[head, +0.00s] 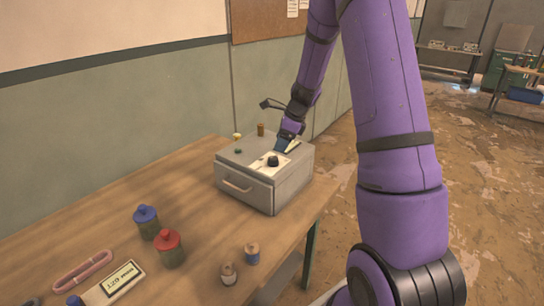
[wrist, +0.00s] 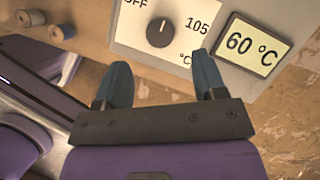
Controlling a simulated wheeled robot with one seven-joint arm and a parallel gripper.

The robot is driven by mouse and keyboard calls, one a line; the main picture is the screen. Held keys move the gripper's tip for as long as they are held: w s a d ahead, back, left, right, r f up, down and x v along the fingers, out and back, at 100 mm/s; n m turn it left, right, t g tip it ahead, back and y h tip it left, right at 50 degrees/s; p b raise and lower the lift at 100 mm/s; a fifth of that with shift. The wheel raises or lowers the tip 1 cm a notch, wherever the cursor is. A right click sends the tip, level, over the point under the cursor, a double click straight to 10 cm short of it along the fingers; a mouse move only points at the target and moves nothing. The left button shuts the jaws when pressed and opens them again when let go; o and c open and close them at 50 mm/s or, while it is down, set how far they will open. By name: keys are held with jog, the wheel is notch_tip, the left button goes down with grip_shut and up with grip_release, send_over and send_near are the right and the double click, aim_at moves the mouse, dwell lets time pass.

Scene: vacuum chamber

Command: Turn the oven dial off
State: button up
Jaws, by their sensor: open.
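The oven (head: 263,170) is a grey box on the wooden table, with a handle on its front and a white dial plate on top. The black dial (head: 273,161) sits on that plate. In the wrist view the dial (wrist: 160,32) points up, between OFF at the upper left and 105 at the right. A display (wrist: 252,44) beside it reads 60 °C. My gripper (wrist: 160,80) is open and empty, its two blue fingers apart from each other. The dial lies beyond the fingertips, not between them. In the head view my gripper (head: 284,145) is just behind the dial.
Small items stand on the oven's back. The floor at right is open.

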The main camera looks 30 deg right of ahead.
aim_at(273, 158)
jog(key=x, duration=0.7)
jog(key=shift+s, duration=0.1)
jog(key=c, duration=0.9)
